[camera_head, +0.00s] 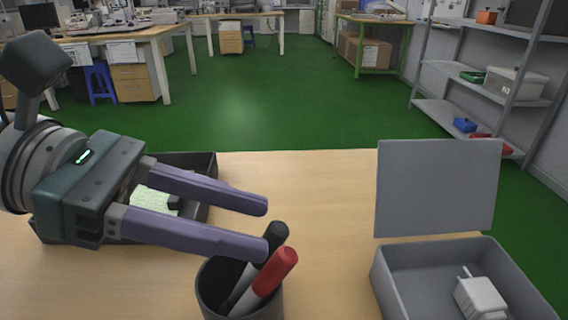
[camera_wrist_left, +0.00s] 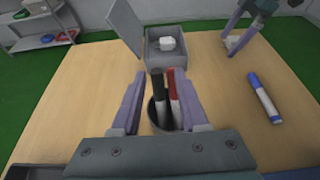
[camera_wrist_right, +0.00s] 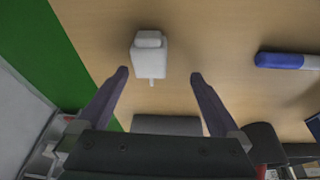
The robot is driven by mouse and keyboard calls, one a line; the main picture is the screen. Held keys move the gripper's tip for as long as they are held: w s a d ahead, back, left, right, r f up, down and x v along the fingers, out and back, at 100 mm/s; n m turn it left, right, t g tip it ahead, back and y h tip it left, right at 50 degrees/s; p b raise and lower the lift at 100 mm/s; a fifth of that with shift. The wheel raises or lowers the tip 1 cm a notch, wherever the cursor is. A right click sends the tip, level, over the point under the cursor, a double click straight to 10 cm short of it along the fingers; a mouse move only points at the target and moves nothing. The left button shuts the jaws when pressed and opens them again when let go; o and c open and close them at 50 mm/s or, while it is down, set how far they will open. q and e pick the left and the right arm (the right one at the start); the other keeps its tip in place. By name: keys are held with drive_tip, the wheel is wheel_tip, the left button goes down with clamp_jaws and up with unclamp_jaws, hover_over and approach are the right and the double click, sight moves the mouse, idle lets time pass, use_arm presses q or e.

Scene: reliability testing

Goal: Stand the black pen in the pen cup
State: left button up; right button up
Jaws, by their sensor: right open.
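The black pen (camera_head: 275,236) stands tilted in the dark pen cup (camera_head: 213,290), beside a red-capped pen (camera_head: 284,266). In the left wrist view, the black pen (camera_wrist_left: 158,88) and the red pen (camera_wrist_left: 173,85) rise from the cup between my left fingers. My left gripper (camera_head: 267,227) is open, its fingers apart near the pen tops; I cannot tell if a finger touches a pen. My right gripper (camera_wrist_right: 159,75) is open and empty over the table; it also shows at the back right of the left wrist view (camera_wrist_left: 235,42).
A grey box (camera_head: 388,285) with raised lid (camera_head: 437,185) holds a white object (camera_head: 480,298). A blue-capped marker (camera_wrist_left: 264,98) lies on the table. A black tray (camera_head: 205,170) holding paper is behind my left gripper. A white object (camera_wrist_right: 148,57) shows ahead of my right gripper.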

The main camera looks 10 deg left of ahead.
use_arm(q)
drive_tip(key=shift+o, duration=0.6)
drive_tip(key=v, duration=1)
idle(0.3)
